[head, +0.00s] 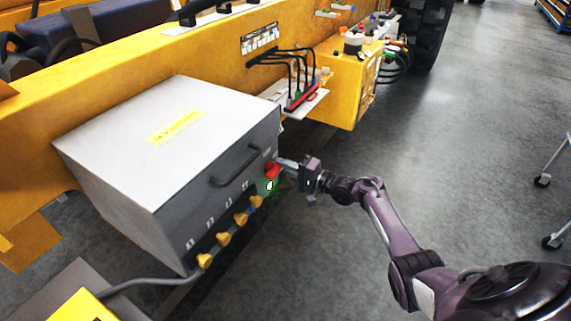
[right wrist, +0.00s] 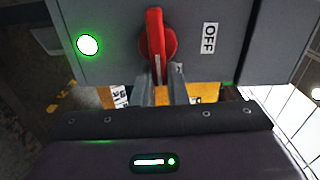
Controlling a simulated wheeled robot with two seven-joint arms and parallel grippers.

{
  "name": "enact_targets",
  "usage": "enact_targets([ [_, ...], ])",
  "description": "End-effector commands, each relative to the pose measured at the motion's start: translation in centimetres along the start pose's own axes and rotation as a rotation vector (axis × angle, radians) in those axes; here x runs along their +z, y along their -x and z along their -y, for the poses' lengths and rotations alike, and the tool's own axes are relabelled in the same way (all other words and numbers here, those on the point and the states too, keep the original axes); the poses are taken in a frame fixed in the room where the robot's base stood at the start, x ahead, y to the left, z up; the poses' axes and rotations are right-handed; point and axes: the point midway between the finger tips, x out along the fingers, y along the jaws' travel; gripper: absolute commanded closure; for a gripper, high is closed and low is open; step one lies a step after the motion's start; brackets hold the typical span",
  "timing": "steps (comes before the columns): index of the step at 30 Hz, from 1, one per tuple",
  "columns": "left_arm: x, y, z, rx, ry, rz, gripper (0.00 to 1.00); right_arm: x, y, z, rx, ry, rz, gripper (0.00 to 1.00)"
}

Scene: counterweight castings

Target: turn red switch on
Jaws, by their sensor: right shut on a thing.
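The red switch (head: 272,170) is a rotary handle on the front of a grey box (head: 175,130), near its right end. In the right wrist view the red switch (right wrist: 156,36) stands upright in the picture. An OFF label (right wrist: 209,38) is to its right. A round lamp (right wrist: 88,44) to its left glows green; it also shows in the head view (head: 269,186). My right gripper (head: 284,164) reaches the switch from the right. In the wrist view its fingers (right wrist: 161,84) are shut on the handle's lower end. My left gripper is out of view.
Open grey floor (head: 460,130) lies to the right; a wheeled stand (head: 552,190) is at the right edge.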

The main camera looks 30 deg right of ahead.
Motion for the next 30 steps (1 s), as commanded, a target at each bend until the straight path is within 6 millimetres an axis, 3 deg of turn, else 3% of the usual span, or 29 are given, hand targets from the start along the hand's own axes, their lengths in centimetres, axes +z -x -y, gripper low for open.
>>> enact_targets([
  [20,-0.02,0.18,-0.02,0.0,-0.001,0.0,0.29,0.24,0.02,-0.47,0.005,-0.067,0.004,1.0],
  [21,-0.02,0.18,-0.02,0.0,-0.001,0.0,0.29,0.24,0.02,-0.47,0.005,-0.067,0.004,0.85],
  [25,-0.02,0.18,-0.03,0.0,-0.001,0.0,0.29,0.21,0.01,-0.41,0.004,-0.065,0.004,0.68],
  [30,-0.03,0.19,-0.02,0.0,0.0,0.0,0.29,0.12,0.0,-0.3,0.002,-0.063,0.002,0.65],
])
